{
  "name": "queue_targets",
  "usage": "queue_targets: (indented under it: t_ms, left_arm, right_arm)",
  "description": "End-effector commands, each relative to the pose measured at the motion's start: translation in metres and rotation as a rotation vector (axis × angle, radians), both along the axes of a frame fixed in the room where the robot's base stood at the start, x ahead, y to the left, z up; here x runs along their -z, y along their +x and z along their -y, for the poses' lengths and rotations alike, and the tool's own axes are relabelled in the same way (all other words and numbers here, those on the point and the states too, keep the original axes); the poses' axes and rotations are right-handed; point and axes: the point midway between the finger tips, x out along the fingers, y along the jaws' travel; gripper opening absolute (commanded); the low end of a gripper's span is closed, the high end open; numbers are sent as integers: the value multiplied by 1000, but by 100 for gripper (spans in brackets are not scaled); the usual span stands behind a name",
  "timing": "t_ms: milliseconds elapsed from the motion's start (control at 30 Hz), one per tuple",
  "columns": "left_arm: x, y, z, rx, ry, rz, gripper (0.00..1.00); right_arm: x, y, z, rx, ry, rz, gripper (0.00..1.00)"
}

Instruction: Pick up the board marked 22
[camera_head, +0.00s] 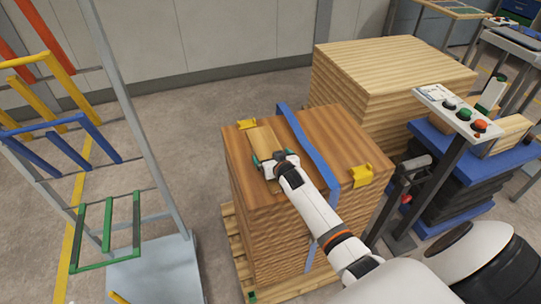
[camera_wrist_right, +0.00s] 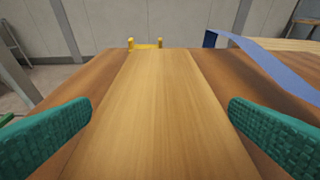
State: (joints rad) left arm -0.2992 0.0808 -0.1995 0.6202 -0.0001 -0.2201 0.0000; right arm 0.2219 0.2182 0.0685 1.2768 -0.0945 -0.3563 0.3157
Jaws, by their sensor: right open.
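A lighter, narrow board (camera_head: 262,139) lies flat on top of a stack of brown boards (camera_head: 318,130). No number 22 can be read on it in either view. In the right wrist view the light board (camera_wrist_right: 160,75) runs straight away from the camera. My right gripper (camera_head: 271,157) is at the near end of this board, low over the stack. Its green finger pads (camera_wrist_right: 160,108) are wide apart, one on each side of the board, with gaps to its edges. Nothing is held. My left gripper is not in view.
A blue strap (camera_head: 310,145) crosses the stack right of the light board. Yellow corner pieces (camera_head: 361,175) sit at the stack's edges. A wooden pallet (camera_head: 240,255) is underneath. A colored rack (camera_head: 108,225) stands left, a control post (camera_head: 458,112) right, a paler stack (camera_head: 385,75) behind.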

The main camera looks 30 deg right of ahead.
Motion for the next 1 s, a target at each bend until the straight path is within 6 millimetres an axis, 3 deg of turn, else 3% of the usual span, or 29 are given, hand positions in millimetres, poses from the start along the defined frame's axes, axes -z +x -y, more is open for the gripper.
queue_targets:
  t_ms: [333, 633, 867, 1000]
  left_arm:
    - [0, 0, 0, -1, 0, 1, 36]
    - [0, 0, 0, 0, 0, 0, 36]
    - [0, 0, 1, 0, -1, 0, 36]
    - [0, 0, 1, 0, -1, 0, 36]
  right_arm:
    - [3, 6, 2, 0, 0, 0, 100]
    - [1, 6, 2, 0, -1, 3, 53]
    - [0, 6, 2, 0, -1, 3, 53]
    - [-16, 7, 2, 0, -1, 6, 53]
